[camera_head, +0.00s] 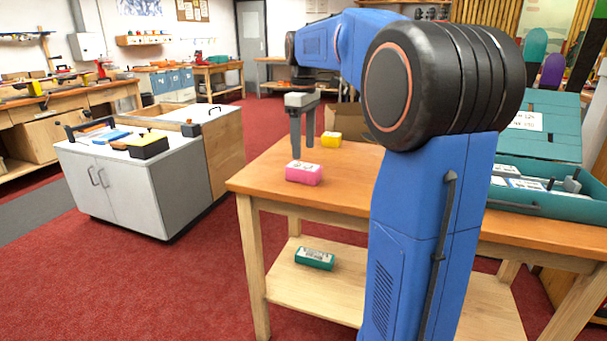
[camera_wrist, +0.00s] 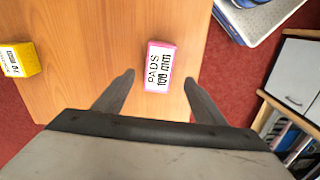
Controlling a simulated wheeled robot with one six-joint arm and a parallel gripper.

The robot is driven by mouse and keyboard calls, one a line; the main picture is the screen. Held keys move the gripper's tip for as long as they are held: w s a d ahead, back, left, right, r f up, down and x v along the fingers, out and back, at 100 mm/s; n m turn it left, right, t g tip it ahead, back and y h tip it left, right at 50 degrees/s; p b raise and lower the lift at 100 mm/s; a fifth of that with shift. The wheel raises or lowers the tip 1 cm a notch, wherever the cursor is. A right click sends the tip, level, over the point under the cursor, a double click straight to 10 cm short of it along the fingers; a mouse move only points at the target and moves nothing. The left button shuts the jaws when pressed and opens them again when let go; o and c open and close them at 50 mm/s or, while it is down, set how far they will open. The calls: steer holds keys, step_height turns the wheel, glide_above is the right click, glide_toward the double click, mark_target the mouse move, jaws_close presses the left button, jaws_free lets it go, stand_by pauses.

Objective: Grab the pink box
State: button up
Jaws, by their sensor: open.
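The pink box (camera_head: 304,173) lies near the left corner of the wooden table (camera_head: 262,178). In the wrist view the pink box (camera_wrist: 158,65) shows a white top with black lettering that reads "PADS". My gripper (camera_head: 302,152) points down above the table by the box, with its fingers apart and nothing between them. In the wrist view my gripper (camera_wrist: 160,80) has its fingertips on either side of the box's near end in the picture. I cannot tell the exact height of the fingertips over the box.
A yellow box (camera_head: 331,139) lies on the table behind the pink one. A teal toolbox (camera_head: 545,200) stands open at the right. A green box (camera_head: 315,258) lies on the lower shelf. A white cabinet (camera_head: 120,185) stands apart at the left.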

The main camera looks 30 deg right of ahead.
mark_target(304, 166)
steer(key=shift+d+f, duration=0.1)
steer(key=shift+f, duration=2.95)
steer(key=shift+c, duration=0.6)
steer(key=c, duration=1.1)
